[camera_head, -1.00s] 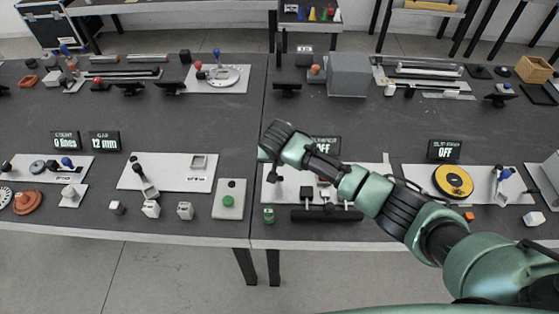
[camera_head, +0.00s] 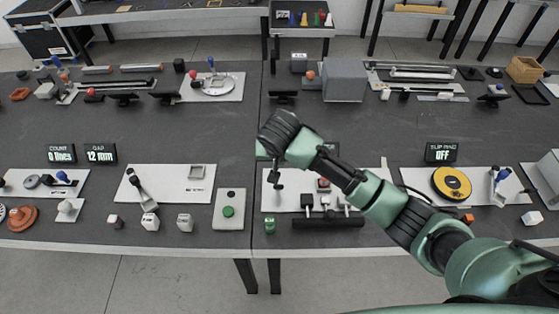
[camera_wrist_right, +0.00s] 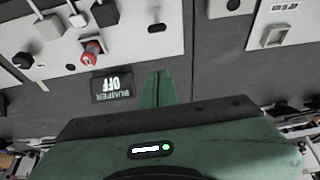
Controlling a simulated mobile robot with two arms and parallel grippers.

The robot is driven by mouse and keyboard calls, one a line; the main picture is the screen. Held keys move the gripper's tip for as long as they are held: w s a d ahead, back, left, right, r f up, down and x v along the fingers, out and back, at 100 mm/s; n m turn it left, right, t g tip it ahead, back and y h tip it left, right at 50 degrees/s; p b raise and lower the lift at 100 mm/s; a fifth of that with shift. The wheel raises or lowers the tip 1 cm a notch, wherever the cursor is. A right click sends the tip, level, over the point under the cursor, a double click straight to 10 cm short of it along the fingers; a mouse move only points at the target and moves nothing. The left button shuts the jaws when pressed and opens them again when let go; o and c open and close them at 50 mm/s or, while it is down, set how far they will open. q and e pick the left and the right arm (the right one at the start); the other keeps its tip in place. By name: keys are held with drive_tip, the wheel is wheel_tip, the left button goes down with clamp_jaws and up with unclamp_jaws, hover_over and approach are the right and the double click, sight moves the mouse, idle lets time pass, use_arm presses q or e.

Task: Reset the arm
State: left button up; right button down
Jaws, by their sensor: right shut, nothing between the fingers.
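My right arm (camera_head: 370,195) reaches in from the lower right over the front of the bench. My right gripper (camera_head: 262,151) is mostly hidden behind its dark wrist in the head view. In the right wrist view the green fingers (camera_wrist_right: 158,88) are together with nothing between them. They hang above dark bench top, beside a small display reading OFF (camera_wrist_right: 112,87), without visible contact. My left gripper is in neither view.
Below the forearm lies a white panel (camera_head: 285,203) with switches and a black block (camera_head: 327,222). A green-button box (camera_head: 229,210) and a lever panel (camera_head: 185,198) lie left. A yellow disc device (camera_head: 452,184) lies right. The mid-bench (camera_head: 200,125) is largely clear.

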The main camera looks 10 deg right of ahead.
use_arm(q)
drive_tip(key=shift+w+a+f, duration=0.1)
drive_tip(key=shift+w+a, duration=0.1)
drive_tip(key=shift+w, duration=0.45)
use_arm(e)
drive_tip(key=shift+s+a+r, duration=0.1)
drive_tip(key=shift+s+r, duration=0.2)
drive_tip(key=shift+r, duration=0.05)
